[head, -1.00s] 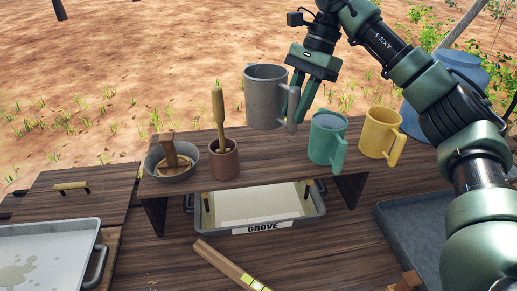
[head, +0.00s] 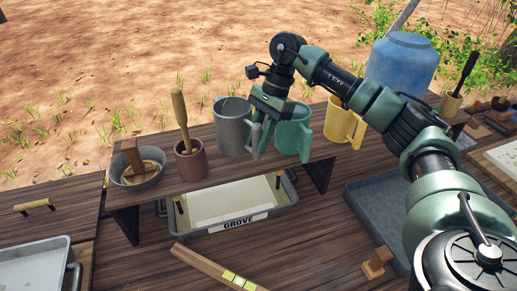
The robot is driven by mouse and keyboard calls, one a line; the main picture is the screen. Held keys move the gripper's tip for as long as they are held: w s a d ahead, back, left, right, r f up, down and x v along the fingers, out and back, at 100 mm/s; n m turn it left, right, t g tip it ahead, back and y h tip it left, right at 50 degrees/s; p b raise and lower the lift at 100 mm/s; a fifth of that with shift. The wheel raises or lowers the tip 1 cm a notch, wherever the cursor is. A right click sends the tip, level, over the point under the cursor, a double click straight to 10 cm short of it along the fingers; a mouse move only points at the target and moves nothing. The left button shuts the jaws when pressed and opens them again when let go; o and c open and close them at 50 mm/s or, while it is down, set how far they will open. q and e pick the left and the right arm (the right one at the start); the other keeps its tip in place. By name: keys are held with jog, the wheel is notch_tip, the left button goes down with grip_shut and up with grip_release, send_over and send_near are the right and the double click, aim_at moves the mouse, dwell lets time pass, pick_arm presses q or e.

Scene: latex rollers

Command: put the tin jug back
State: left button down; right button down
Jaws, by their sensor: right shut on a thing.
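The grey tin jug (head: 231,128) is upright on the raised wooden shelf (head: 215,168), between a brown cup and a green mug (head: 294,135). Its base looks to be at shelf level. My right gripper (head: 261,132) is at the jug's right side, shut on its handle, close beside the green mug. The gripper's fingers partly hide the handle. My left gripper is not in view.
The brown cup (head: 192,165) with a wooden-handled tool and a grey bowl (head: 138,176) stand left of the jug. A yellow mug (head: 342,125) stands right. A tray labelled GROVE (head: 240,222) sits beneath the shelf. A blue barrel (head: 402,65) stands behind.

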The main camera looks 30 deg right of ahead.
notch_tip(320, 180, down, 4)
jog(key=shift+r+p, duration=0.1)
jog(key=shift+p, duration=0.55)
jog(key=shift+f, duration=0.35)
jog(key=shift+f, duration=0.1)
jog(key=c, duration=1.2)
grip_release()
